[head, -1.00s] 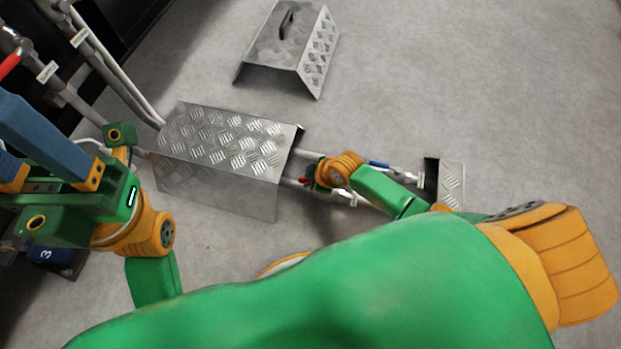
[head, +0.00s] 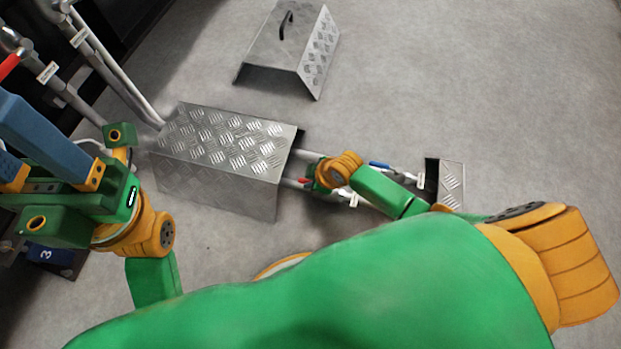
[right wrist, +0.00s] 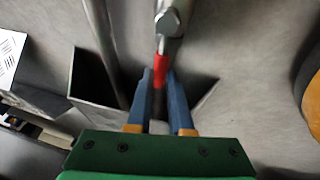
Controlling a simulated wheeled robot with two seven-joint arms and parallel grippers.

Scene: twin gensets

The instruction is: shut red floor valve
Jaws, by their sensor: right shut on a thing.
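The red floor valve handle (head: 305,181) shows beside the right end of the checker-plate cover, on the nearer of two floor pipes. In the right wrist view the red handle (right wrist: 160,70) lies between the blue fingers, below the metal valve stem. My right gripper (head: 316,180) is shut on this handle, and its fingers (right wrist: 160,86) sit on either side of it. In the head view the wrist hides part of the valve. My left gripper (head: 18,140) is at the left edge, fingers apart, tips partly out of frame, far from the valve.
A checker-plate cover (head: 222,143) stands over the pipes left of the valve. Another cover with a handle (head: 290,45) stands behind. A blue-handled valve (head: 380,164) is on the farther pipe, near a small bracket (head: 451,184). Floor at right is clear.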

